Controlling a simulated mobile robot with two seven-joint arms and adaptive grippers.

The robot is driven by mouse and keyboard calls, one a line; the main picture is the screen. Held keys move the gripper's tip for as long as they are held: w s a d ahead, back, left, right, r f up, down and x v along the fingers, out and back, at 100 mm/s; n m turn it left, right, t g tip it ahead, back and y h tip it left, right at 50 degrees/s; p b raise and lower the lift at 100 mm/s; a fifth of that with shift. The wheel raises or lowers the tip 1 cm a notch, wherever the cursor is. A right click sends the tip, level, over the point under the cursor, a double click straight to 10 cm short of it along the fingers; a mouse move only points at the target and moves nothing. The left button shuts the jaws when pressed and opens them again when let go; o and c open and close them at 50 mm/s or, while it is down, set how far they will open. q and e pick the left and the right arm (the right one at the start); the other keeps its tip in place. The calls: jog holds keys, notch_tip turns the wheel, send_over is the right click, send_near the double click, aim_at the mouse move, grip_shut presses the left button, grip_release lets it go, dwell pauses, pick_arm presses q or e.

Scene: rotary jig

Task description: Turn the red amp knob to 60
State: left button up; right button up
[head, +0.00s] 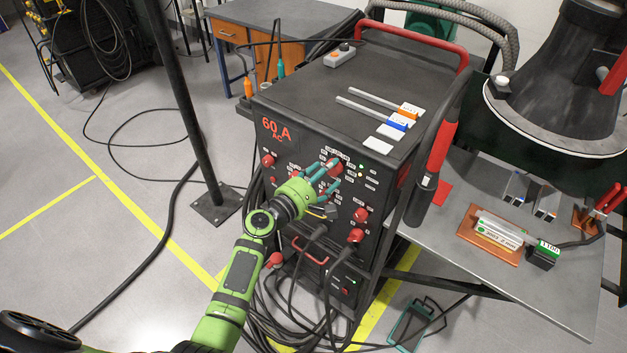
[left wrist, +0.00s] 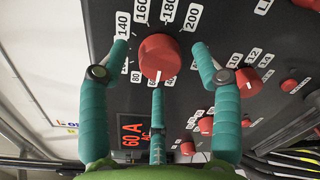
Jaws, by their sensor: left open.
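The red amp knob (left wrist: 160,56) sits on the dark front panel of the welding machine, inside a printed scale; 140, 160, 180 and 200 are readable, with 80 at lower left. Its white mark points down, close to a label partly hidden by my lower finger. The knob also shows in the head view (head: 334,166). My left gripper (head: 325,183) is open at the panel. In the left wrist view, its teal fingers (left wrist: 160,66) stand left, right and below the knob, with gaps visible at the sides. The display (head: 276,130) reads 60 A AC. My right gripper is out of view.
Other red knobs (left wrist: 248,82) lie beside and below on the panel. Cables plug into the lower panel (head: 318,235). A grey table (head: 450,240) with a copper-coloured plate (head: 488,246) stands right. A dark post (head: 190,110) rises left of the machine.

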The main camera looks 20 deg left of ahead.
pick_arm(q)
jog(key=v, duration=1.1)
jog(key=shift+s+a, duration=0.2)
jog(key=shift+a, duration=0.05)
